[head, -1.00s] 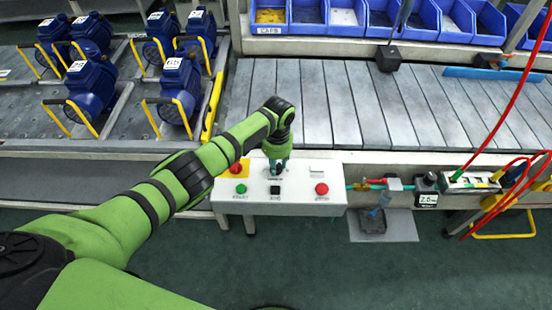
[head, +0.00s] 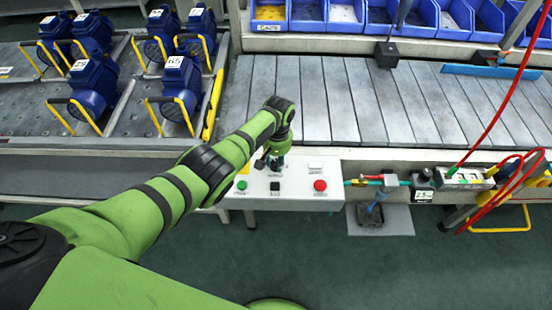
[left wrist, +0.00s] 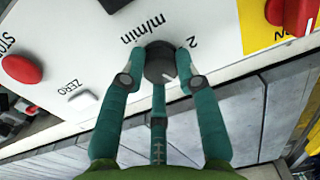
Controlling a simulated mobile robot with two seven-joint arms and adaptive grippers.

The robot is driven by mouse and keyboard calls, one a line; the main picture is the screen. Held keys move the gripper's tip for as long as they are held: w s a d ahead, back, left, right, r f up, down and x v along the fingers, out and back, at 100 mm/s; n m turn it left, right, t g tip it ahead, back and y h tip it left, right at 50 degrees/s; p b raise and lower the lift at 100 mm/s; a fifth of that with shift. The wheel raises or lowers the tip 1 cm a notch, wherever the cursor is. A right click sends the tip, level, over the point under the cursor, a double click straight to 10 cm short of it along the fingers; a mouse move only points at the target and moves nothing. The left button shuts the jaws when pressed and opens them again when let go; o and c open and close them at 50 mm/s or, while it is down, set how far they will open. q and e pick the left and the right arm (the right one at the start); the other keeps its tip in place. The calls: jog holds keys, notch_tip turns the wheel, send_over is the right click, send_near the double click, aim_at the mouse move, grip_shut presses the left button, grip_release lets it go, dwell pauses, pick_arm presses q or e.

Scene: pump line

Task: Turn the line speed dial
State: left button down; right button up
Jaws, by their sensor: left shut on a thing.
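The line speed dial (left wrist: 160,62) is a small dark round knob on a white control panel (head: 300,200), marked "m/min" and "2" in the left wrist view. My left gripper (left wrist: 160,72) is shut on it, with teal fingers against both sides and a third finger below. In the head view my left gripper (head: 272,162) points down at the panel's back edge and hides most of the dial. My right gripper is in neither view.
A red knob on yellow (left wrist: 290,14) is close to the dial. A slatted conveyor (head: 330,100) lies behind; blue motors (head: 93,83) stand left.

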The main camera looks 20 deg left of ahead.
pick_arm(q)
jog(key=shift+w+r+n, duration=0.15)
jog(key=shift+n, duration=0.25)
jog(key=c, duration=0.9)
grip_release()
notch_tip(320, 180, up, 12)
jog(key=shift+d, duration=0.1)
